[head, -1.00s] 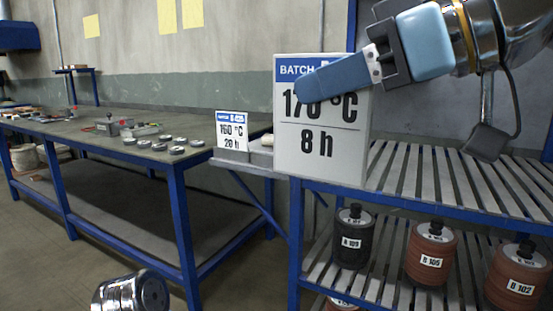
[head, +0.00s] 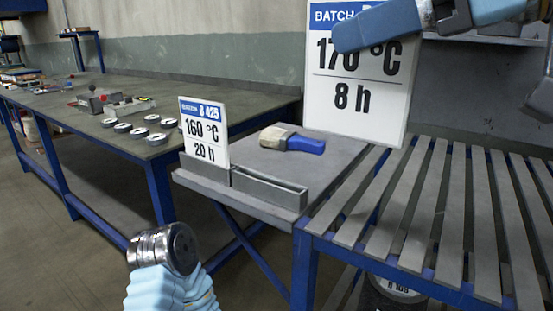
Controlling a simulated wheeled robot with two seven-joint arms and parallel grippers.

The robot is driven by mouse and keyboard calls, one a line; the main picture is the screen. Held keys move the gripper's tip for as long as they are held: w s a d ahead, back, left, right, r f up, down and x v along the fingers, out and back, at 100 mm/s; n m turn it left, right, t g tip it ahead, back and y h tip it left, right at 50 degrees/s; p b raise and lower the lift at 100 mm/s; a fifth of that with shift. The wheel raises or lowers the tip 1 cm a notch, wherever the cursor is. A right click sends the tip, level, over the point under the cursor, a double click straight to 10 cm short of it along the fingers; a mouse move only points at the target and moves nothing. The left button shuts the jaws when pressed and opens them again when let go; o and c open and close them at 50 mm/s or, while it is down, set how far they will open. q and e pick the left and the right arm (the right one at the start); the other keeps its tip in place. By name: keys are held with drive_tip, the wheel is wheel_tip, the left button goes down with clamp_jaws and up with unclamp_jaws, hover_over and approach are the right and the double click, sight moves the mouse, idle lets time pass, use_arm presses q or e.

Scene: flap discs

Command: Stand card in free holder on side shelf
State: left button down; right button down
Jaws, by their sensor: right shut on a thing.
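A white card (head: 355,95) with a blue band reads "BATCH", "170 °C" and "8 h". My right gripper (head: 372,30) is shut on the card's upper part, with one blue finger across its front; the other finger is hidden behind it. The card hangs upright above the right part of the side shelf (head: 335,150). The free holder (head: 268,190), a grey slotted block, stands at the shelf's front edge, left of and below the card. To its left, a second holder (head: 205,172) bears a card (head: 204,130) reading "160 °C, 20 h". My left gripper is out of view.
A brush (head: 292,140) with a blue handle lies on the side shelf behind the free holder. A slatted rack (head: 440,195) adjoins on the right. A long workbench (head: 80,125) with several discs (head: 158,139) stands on the left.

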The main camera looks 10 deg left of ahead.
drive_tip(key=w+a+f+b, duration=0.1)
drive_tip(key=w+a+f, duration=0.6)
drive_tip(key=a+f, duration=0.4)
drive_tip(key=shift+w+f, duration=0.15)
drive_tip(key=shift+f, duration=0.7)
drive_tip(key=shift+f+b, duration=0.2)
drive_tip(key=shift+b, duration=0.25)
drive_tip(key=c, duration=1.2)
unclamp_jaws()
drive_tip(key=shift+r, duration=0.1)
drive_tip(key=b+v, duration=0.1)
drive_tip(key=v, duration=1.1)
drive_tip(key=shift+r, duration=0.2)
